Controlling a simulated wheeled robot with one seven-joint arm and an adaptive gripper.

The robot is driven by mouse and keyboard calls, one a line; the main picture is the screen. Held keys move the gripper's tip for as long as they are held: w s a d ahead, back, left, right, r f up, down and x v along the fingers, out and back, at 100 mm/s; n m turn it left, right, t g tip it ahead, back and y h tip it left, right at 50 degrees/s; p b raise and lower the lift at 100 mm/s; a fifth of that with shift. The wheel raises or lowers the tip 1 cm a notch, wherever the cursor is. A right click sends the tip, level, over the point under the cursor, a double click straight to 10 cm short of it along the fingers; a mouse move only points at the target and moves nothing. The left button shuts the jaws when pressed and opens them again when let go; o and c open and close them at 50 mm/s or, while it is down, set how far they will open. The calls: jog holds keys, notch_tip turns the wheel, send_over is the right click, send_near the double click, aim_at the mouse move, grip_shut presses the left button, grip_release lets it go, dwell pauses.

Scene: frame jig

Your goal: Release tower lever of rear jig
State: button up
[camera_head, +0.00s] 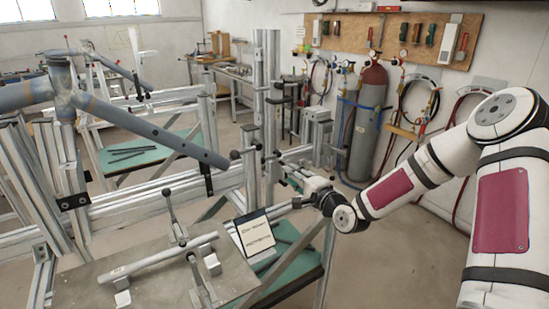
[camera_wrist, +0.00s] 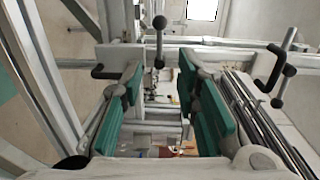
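My gripper (camera_head: 288,172) is beside the upright aluminium tower (camera_head: 258,120) of the jig in the head view. In the wrist view, my gripper (camera_wrist: 158,78) has its two green-padded fingers wide apart, with nothing held between them. A lever with a dark ball knob (camera_wrist: 159,23) and a thin stem shows just beyond the fingertips, roughly centred between them and apart from both. In the head view, small dark-knobbed levers (camera_head: 236,155) sit on the tower at about gripper height. I cannot tell which of them is the one in the wrist view.
A grey tube frame (camera_head: 150,130) lies across the jig at left. Nearer are a metal plate with clamps (camera_head: 150,262), a tablet (camera_head: 255,233) and a green shelf (camera_head: 288,240). Another lever (camera_wrist: 284,62) shows at right in the wrist view. Gas cylinder (camera_head: 368,115) stands behind.

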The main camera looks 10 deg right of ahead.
aim_at(268, 159)
jog(key=x, duration=1.3)
jog(key=shift+w+a+f, duration=0.1)
jog(key=shift+w+f, duration=0.05)
jog(key=shift+w, duration=0.15)
jog(key=shift+c, duration=0.6)
jog(key=shift+f, duration=0.1)
grip_shut()
